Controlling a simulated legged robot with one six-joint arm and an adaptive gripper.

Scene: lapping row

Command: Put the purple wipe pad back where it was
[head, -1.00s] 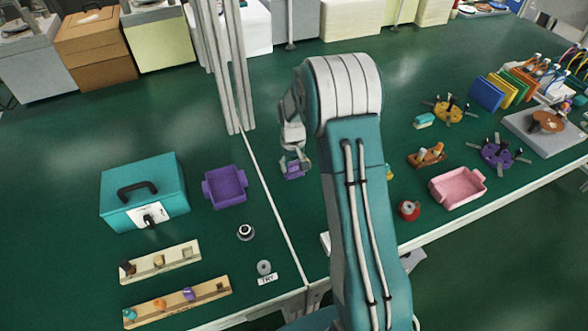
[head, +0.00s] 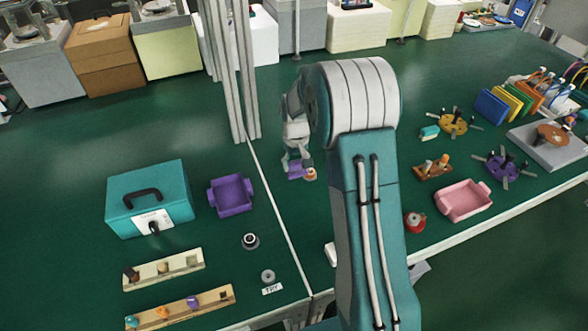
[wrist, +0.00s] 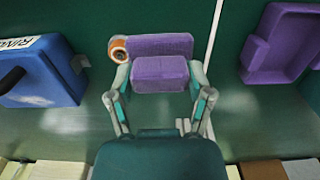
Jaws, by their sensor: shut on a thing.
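My gripper (wrist: 160,78) is shut on the purple wipe pad (wrist: 160,73), which sits between its fingertips in the wrist view. A longer purple piece (wrist: 160,45) shows just beyond the pad; I cannot tell whether it is part of it. An orange round thing with a pale centre (wrist: 119,48) touches or overlaps that piece's left end. In the head view my gripper (head: 297,168) hangs over the green bench just right of the pale seam, with the purple (head: 295,173) and orange (head: 310,174) at its tips. The height above the bench is unclear.
Left of the seam are a purple tray (head: 232,210), a teal box (head: 165,218) and slotted strips (head: 162,270). A pink tray (head: 463,205) is at right. The wrist view shows a blue box (wrist: 40,72). Upright posts (head: 238,90) stand behind.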

